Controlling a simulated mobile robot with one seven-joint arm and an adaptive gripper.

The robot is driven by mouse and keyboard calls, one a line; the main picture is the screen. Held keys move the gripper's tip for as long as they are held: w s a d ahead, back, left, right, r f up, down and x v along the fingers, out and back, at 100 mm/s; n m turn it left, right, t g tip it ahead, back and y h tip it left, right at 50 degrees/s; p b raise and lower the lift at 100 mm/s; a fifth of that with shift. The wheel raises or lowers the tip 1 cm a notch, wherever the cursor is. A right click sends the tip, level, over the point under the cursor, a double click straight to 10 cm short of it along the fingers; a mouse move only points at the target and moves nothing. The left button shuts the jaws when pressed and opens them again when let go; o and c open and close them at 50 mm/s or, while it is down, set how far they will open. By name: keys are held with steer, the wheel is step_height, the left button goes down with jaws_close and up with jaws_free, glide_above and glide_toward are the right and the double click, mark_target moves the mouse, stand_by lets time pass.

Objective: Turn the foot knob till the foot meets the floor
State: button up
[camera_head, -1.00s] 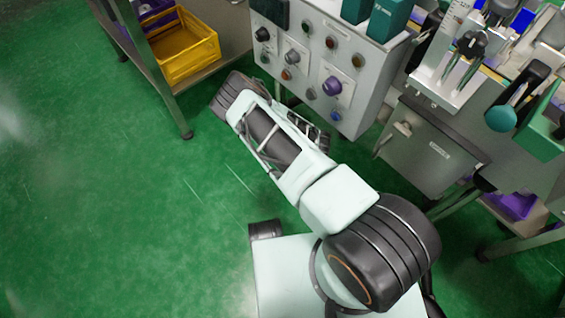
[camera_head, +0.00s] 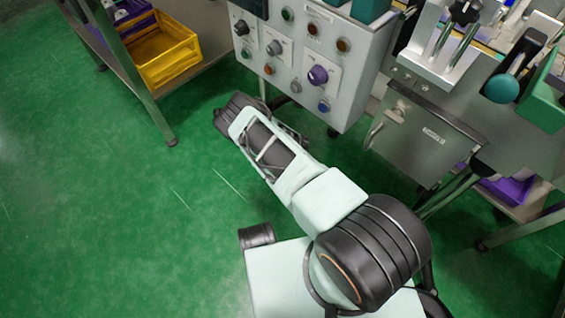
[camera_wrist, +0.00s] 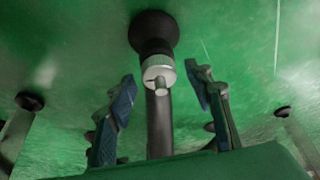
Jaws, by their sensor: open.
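In the wrist view a pale knurled foot knob (camera_wrist: 158,71) sits just below a wide black foot (camera_wrist: 153,32). A grey leg post (camera_wrist: 160,125) runs from the knob toward the bottom of the picture. My gripper (camera_wrist: 160,78) is open, with one finger on each side of the knob and post. Gaps show between the fingers and the knob. The green floor (camera_wrist: 240,50) lies behind the foot; whether the foot touches it I cannot tell. In the head view the gripper and this foot are not clearly visible.
Other dark feet (camera_wrist: 29,101) show at the sides in the wrist view. In the head view a control panel (camera_head: 305,85) and a steel cabinet (camera_head: 420,135) stand beyond my arm. A yellow crate (camera_head: 160,50) is on a shelf. Open floor lies to the left.

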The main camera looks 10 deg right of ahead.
steer(key=shift+c, duration=0.2)
steer(key=c, duration=1.1)
steer(key=m+h, duration=0.1)
steer(key=m, duration=0.3)
steer(key=shift+a+h, duration=0.15)
steer(key=shift+h, duration=0.25)
steer(key=m, duration=0.2)
steer(key=m+h, duration=0.1)
steer(key=m, duration=0.2)
steer(key=shift+g+h, duration=0.3)
steer(key=o, duration=1.1)
